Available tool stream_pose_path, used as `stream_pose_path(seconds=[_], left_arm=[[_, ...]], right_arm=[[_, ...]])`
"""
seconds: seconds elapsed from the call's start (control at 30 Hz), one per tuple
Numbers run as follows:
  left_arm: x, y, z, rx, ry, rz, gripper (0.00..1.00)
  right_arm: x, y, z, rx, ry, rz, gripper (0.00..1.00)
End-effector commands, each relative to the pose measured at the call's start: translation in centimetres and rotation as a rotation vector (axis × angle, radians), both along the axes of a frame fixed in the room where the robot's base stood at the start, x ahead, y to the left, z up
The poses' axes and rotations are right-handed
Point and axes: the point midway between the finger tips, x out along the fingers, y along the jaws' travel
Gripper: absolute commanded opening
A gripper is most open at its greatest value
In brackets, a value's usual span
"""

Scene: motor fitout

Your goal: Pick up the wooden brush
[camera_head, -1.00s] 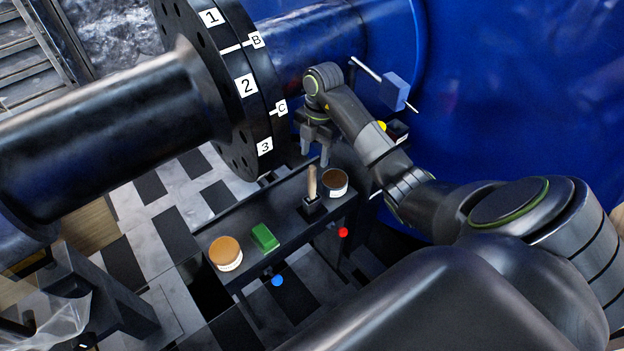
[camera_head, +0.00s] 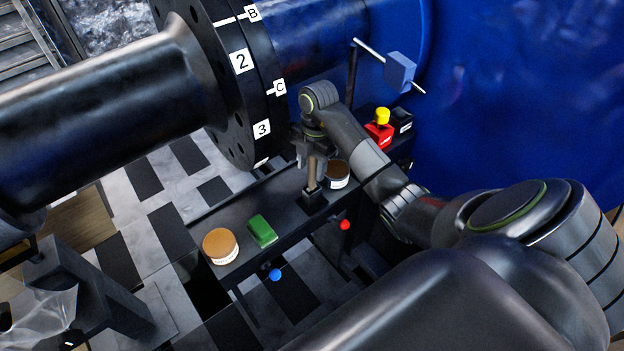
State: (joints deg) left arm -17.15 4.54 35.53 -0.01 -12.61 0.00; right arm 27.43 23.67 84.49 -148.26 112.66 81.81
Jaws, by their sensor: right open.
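The wooden brush (camera_head: 312,172) stands upright in a small black holder (camera_head: 313,200) on the dark narrow bench (camera_head: 240,208). Only its wooden handle shows; its lower end is hidden in the holder. My right gripper (camera_head: 312,160) points down at the top of the handle, its jaws open. The fingers overlap the handle in the picture; I cannot tell whether they touch it or are on both sides of it. My left gripper is not in view.
A brown-topped tin (camera_head: 337,175) stands close to the right of the brush. A green block (camera_head: 262,231) and an orange-lidded tin (camera_head: 221,246) sit further left. The black pipe flange (camera_head: 240,95) is close behind my right gripper. A red box (camera_head: 379,135) with a yellow knob is beyond the forearm.

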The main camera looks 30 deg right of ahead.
Motion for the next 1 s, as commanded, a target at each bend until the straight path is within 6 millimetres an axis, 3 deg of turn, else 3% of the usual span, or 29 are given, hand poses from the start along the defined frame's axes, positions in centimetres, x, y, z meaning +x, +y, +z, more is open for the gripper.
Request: stream_pose_path(seconds=[0.1, 0.47, 0.77, 1.0], left_arm=[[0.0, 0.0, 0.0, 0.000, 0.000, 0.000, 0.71], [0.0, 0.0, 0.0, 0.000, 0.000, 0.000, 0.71], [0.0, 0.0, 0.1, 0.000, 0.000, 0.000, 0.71], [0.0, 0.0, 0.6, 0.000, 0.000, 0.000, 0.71]], right_arm=[[0.0, 0.0, 0.0, 0.000, 0.000, 0.000, 0.46], [0.0, 0.0, 0.0, 0.000, 0.000, 0.000, 0.00], [0.0, 0.0, 0.2, -0.001, 0.000, 0.000, 0.00], [0.0, 0.0, 1.4, -0.001, -0.001, 0.000, 0.00]])
